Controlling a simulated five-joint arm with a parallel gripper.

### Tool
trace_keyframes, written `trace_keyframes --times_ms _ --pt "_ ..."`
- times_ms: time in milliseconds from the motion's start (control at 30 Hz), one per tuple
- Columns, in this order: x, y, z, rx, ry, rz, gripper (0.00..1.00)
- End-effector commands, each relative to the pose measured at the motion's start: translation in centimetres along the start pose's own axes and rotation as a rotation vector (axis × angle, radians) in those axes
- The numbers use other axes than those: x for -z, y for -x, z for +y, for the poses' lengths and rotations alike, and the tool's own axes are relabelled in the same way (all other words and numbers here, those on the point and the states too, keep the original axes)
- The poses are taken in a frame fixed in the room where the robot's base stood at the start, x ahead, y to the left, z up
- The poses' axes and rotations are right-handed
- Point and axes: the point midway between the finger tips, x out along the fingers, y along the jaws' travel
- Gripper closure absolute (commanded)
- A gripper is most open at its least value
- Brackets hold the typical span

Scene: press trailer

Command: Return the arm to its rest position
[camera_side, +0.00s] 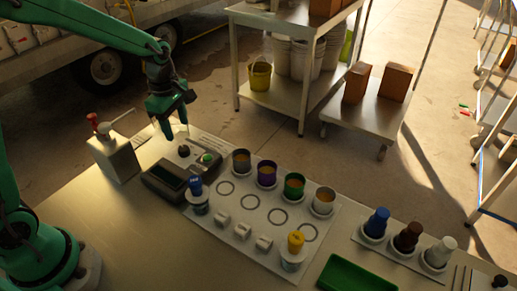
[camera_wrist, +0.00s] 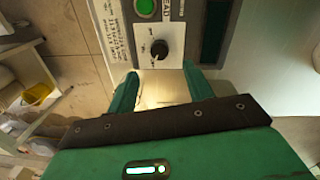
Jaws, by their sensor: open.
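My green gripper (camera_side: 176,122) hangs above the far edge of the bench, just over a grey press device with a dark screen (camera_side: 166,179). In the wrist view the two fingers of my gripper (camera_wrist: 160,90) are spread apart with nothing between them. The device's black knob (camera_wrist: 159,49) and green button (camera_wrist: 145,8) lie just beyond the fingertips. In the side view the green button (camera_side: 207,158) sits to the right of the knob (camera_side: 184,150). My arm reaches in from the left. I cannot tell how high the fingertips are above the device.
A white board (camera_side: 238,231) holds several cups, printed rings and small white blocks. A pump bottle (camera_side: 115,157) stands left of the device. A green tray (camera_side: 355,274) lies at the front. Dark and white bottles (camera_side: 408,236) stand right. Bare bench (camera_side: 130,235) shows front left.

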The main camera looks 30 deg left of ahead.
Motion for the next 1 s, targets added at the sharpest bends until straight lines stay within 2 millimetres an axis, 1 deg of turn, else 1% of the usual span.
trace_keyframes --times_ms 167,367,500,700,1000 --pt "0.0 1.4 -0.6 -0.024 -0.085 -0.003 0.48" --pt "0.1 4.3 -2.4 -0.078 -0.288 -0.002 0.48" --pt "0.2 6.5 -4.1 -0.122 -0.467 0.007 0.48" --pt "0.5 9.3 -6.7 -0.186 -0.727 0.035 0.48" --pt "1.0 12.2 -10.9 -0.277 -1.112 0.108 0.48"
